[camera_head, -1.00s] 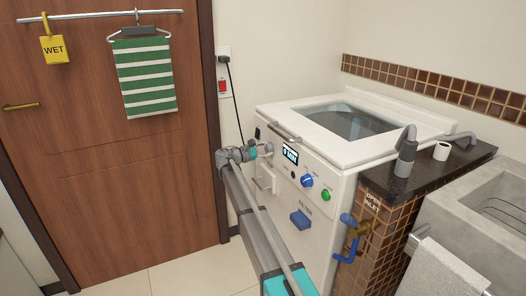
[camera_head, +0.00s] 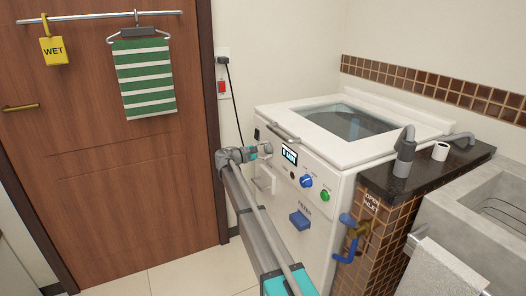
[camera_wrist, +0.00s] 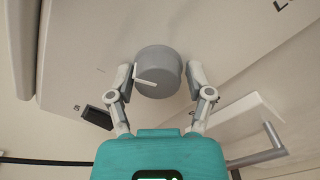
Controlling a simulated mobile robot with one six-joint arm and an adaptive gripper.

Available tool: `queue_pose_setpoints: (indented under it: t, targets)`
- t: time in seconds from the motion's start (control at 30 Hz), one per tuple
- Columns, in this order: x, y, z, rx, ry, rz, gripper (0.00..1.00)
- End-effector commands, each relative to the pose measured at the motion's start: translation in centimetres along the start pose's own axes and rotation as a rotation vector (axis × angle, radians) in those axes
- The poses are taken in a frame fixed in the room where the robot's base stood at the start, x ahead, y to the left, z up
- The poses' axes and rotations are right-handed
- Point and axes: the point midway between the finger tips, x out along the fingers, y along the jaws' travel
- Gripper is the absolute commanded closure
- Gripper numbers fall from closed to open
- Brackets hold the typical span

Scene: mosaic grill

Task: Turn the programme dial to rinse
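A grey round dial (camera_wrist: 160,72) with a white pointer bar sits on the machine's pale front panel in the wrist view. The pointer lies toward the lower right of the picture from the dial's left side. My gripper (camera_wrist: 161,80) has one finger on each side of the dial. The fingers are apart and close to its sides; I cannot tell whether they touch it. In the head view my gripper (camera_head: 264,149) is at the upper left of the white washing machine's (camera_head: 330,200) front, and it mostly hides the dial. No readable rinse mark shows.
A lit display (camera_head: 289,155), a blue knob (camera_head: 306,181) and a green knob (camera_head: 325,195) are right of my gripper. A lid handle (camera_head: 284,133) is just above it. A blue filter handle (camera_head: 299,219) is lower. A wall socket (camera_head: 223,60) is behind.

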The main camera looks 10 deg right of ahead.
Motion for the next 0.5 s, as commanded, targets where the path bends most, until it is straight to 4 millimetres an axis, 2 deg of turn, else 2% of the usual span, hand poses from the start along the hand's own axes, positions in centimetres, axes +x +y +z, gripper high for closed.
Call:
queue_pose_setpoints:
  t: [0.03, 0.13, 0.17, 0.5]
  targets:
    - [0.16, -0.46, 0.22, 0.000, -0.003, -0.011, 0.26]
    - [0.09, -0.36, 0.15, 0.000, -0.002, -0.009, 0.08]
    - [0.07, -0.32, 0.13, 0.000, -0.001, -0.008, 0.05]
    - [-0.11, -0.04, -0.05, 0.000, 0.001, -0.002, 0.05]
